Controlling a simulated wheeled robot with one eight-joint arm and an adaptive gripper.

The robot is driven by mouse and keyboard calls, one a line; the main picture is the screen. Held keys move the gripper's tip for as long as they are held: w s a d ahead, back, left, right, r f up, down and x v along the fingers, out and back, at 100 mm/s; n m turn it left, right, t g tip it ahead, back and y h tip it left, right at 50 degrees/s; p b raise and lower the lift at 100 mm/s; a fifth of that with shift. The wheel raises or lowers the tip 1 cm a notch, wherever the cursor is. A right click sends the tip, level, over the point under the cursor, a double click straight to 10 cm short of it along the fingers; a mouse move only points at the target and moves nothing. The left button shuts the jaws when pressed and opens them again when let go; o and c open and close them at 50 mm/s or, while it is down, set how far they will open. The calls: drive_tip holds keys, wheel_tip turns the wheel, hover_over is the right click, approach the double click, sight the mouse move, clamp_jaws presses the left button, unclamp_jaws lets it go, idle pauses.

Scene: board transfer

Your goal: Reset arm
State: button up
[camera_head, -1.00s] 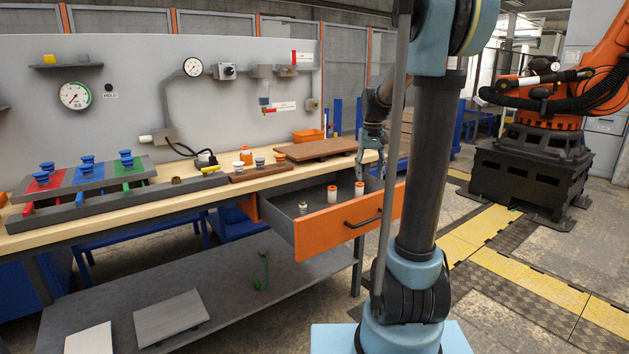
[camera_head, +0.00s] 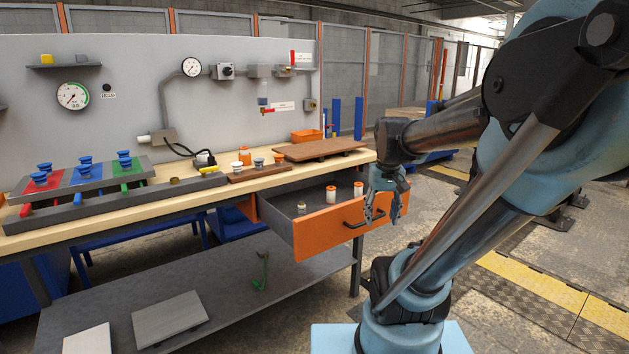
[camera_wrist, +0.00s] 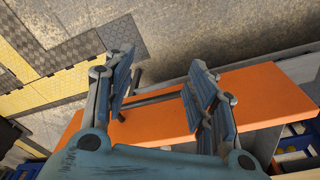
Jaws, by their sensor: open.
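My gripper (camera_head: 382,213) is open, with its fingers pointing down at the right front of the open orange drawer (camera_head: 328,234). The drawer's dark handle (camera_wrist: 155,98) shows behind the gap between the fingers. I cannot tell whether the fingers touch the drawer front. My arm is folded out at the right of the head view.
The drawer holds several small white and orange items (camera_head: 331,194). The workbench (camera_head: 190,195) carries coloured plates with blue knobs (camera_head: 86,167), a brown board (camera_head: 318,149) and small jars. A lower shelf (camera_head: 230,280) runs beneath. Open floor lies to the right.

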drive_tip(key=s+f, duration=0.8)
drive_tip(key=s, duration=0.1)
drive_tip(key=shift+s+f+t, duration=0.25)
drive_tip(key=shift+s+t, duration=0.05)
drive_tip(key=shift+w+f, duration=0.2)
drive_tip(key=shift+w, duration=0.2)
